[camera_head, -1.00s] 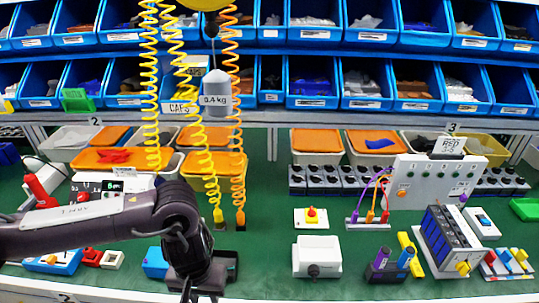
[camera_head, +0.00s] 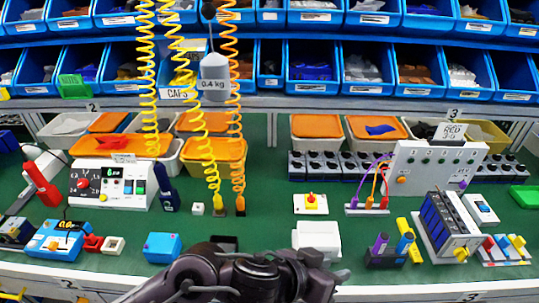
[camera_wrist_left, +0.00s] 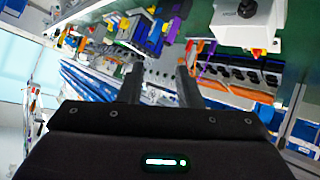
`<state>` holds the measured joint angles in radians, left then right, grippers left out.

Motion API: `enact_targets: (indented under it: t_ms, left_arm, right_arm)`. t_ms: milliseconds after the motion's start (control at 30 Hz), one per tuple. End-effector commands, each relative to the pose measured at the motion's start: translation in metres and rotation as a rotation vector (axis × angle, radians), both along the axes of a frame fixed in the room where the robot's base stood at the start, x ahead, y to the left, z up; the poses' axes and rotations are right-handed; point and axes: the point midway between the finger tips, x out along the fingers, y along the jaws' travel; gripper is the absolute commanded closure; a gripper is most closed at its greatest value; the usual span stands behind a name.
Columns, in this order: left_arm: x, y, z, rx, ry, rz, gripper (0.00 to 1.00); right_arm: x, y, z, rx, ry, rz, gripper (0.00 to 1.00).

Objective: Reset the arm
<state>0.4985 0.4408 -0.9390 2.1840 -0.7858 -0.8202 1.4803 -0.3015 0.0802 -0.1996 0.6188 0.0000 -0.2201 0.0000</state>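My left arm comes in low along the bottom of the head view. Its dark gripper (camera_head: 335,277) is at the bottom centre, at the near side of the bench, in front of a white box (camera_head: 318,236). The box's lower front is hidden behind the gripper there. In the left wrist view the two dark fingers (camera_wrist_left: 158,75) are apart with nothing between them. A white box with a dark round knob (camera_wrist_left: 247,10) shows at the upper right of that view, clear of the fingers. My right gripper is not in view.
A red and yellow button (camera_head: 311,202) sits behind the box. A multimeter-like panel (camera_head: 112,186), a blue box (camera_head: 163,246) and a dark tray (camera_head: 224,243) are on the left. A slotted rack (camera_head: 447,226) and a pen holder (camera_head: 388,256) are on the right. Coiled cables hang left of centre.

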Motion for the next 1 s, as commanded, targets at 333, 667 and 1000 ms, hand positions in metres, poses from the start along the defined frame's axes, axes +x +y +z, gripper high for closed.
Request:
enact_targets:
  t_ms: [333,667,1000]
  left_arm:
    - [0.045,0.123,-0.006,0.152,-0.026,0.418,0.69]
    - [-0.007,0.255,-0.077,0.464,0.239,0.560,0.69]
    - [-0.050,0.306,-0.138,0.601,0.418,0.551,0.69]
  right_arm:
    - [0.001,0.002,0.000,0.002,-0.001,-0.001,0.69]
    - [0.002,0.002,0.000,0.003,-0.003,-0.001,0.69]
    - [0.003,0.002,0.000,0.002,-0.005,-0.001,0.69]
